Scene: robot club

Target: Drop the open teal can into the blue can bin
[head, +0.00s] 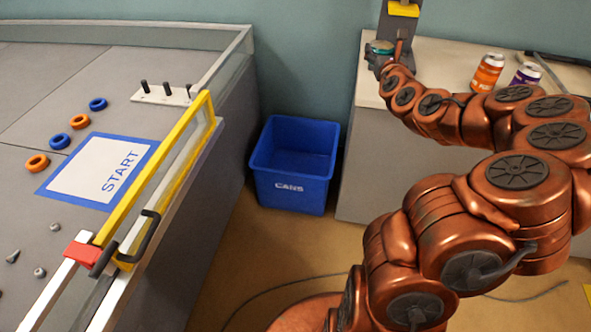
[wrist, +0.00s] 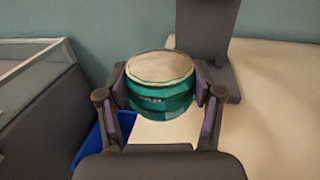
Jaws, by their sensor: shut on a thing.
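The teal can (wrist: 160,95) is held between the two fingers of my gripper (wrist: 160,105) in the wrist view, its pale round top facing the camera. The blue can bin (head: 292,190), marked "CANS", stands on the floor between the grey table and the counter, lower and to the left of my gripper. It looks empty inside. Its edge (wrist: 88,146) shows at the wrist view's lower left.
An orange can (head: 487,73) and a purple can (head: 526,75) stand on the counter (head: 440,60) behind my arm. A dark stand (head: 398,20) rises near my gripper. A walled game table (head: 100,100) with a yellow gate (head: 160,180) lies left. A cable (head: 290,290) crosses the floor.

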